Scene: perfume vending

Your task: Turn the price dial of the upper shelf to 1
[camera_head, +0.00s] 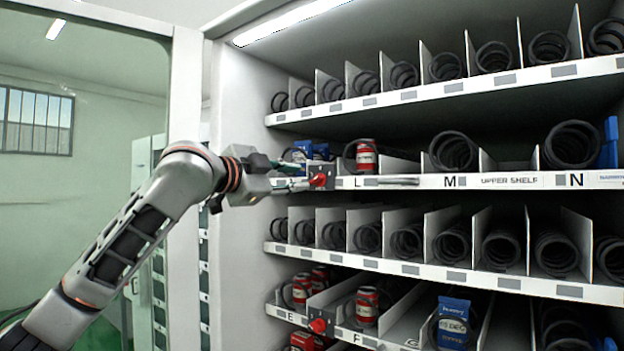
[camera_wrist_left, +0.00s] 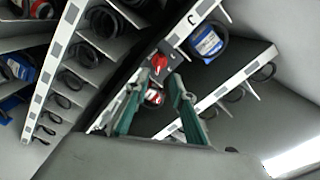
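The upper shelf (camera_head: 465,181), with a white front edge reading "UPPER SHELF" and letters L, M and N, crosses the head view. Its red price dial (camera_head: 318,180) is at the left end, on a small dark box; the number it points to is too small to read. The dial also shows in the wrist view (camera_wrist_left: 159,66). My left gripper (camera_head: 304,174) reaches in from the left with its tips close to the dial. In the wrist view its green fingers (camera_wrist_left: 157,84) are apart, with the dial just beyond the tips. I cannot tell whether they touch it. My right gripper is not seen.
A red can (camera_head: 366,156) and a blue item (camera_head: 308,150) stand on the upper shelf near the dial. A metal bar (camera_head: 392,181) sticks out to its right. Another red dial (camera_head: 318,326) is on the lower shelf. A cabinet wall (camera_head: 238,110) is at left.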

